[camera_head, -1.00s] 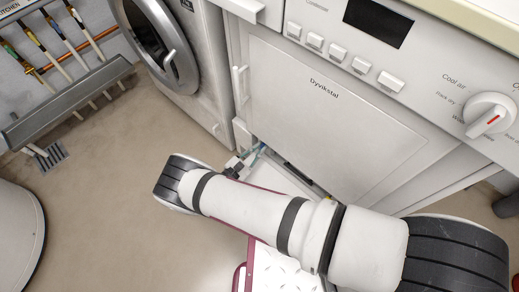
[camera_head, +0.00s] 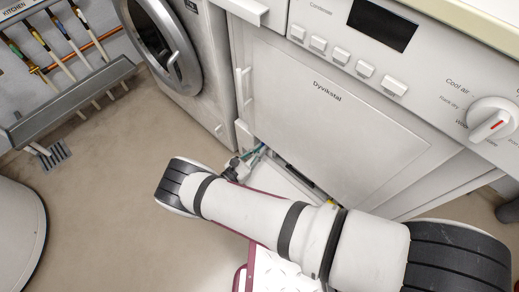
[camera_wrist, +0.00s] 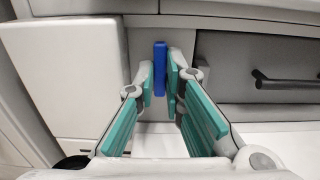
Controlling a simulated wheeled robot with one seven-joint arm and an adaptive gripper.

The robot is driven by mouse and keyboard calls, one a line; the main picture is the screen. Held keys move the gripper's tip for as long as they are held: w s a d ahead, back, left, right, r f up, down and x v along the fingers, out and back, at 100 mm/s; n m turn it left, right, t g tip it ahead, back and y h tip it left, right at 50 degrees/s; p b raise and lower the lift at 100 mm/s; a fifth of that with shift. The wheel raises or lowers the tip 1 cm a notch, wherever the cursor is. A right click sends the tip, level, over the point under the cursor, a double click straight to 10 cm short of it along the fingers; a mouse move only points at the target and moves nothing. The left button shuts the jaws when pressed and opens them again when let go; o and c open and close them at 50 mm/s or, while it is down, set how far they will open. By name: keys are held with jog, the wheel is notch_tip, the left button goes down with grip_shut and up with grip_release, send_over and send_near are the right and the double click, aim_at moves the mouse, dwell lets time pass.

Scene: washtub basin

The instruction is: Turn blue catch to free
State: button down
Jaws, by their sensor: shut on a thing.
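The blue catch (camera_wrist: 160,68) is a narrow upright blue bar in the wrist view, set against the pale front at the appliance's base. My gripper (camera_wrist: 161,82) has its teal-padded fingers on either side of it, closed on it. The catch looks roughly vertical.
The white Dyvikstal appliance (camera_head: 335,120) stands over the gripper. A dark bar handle (camera_wrist: 288,82) on a grey drawer front lies right of the fingers. A washer with a round door (camera_head: 160,45) stands left. A white tread-plate step with a maroon edge (camera_head: 275,272) is below my arm.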

jog(key=c, duration=1.7)
grip_release()
